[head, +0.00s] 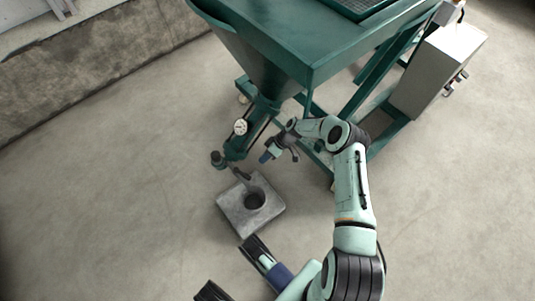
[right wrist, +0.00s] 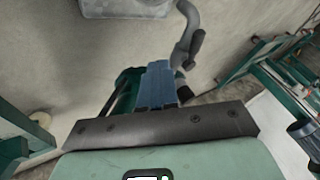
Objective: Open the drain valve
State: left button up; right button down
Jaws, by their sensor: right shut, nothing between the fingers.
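The drain end of the green pump tube (head: 237,148) sits low under the hopper, with a dark round fitting (head: 217,159) at its side. A grey bent pipe (head: 241,175) leads down from it toward a grey block with a round hole (head: 236,208) on the floor. The pipe also shows in the right wrist view (right wrist: 186,38). I cannot tell which part is the valve handle. My right gripper (head: 265,157) is shut and empty, to the right of the tube end and apart from it; its blue fingers (right wrist: 157,85) are together. My left gripper (head: 234,269) is open and empty near the bottom edge.
The green machine frame with its hopper (head: 262,52) stands just behind my right gripper. A grey cabinet (head: 437,68) is at its right. A round gauge (head: 240,127) sits on the tube. A low wall (head: 90,75) runs along the left. The concrete floor at left is clear.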

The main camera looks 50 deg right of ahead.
aim_at(242, 174)
pick_arm(q)
jog(key=shift+s+a+f+g, duration=0.1)
jog(key=shift+s+f+g, duration=0.2)
jog(key=shift+s+f, duration=0.35)
pick_arm(e)
jog(key=a+f, duration=0.3)
jog(key=a, duration=0.3)
jog(key=shift+w, duration=0.3)
pick_arm(q)
jog(key=shift+r, duration=0.15)
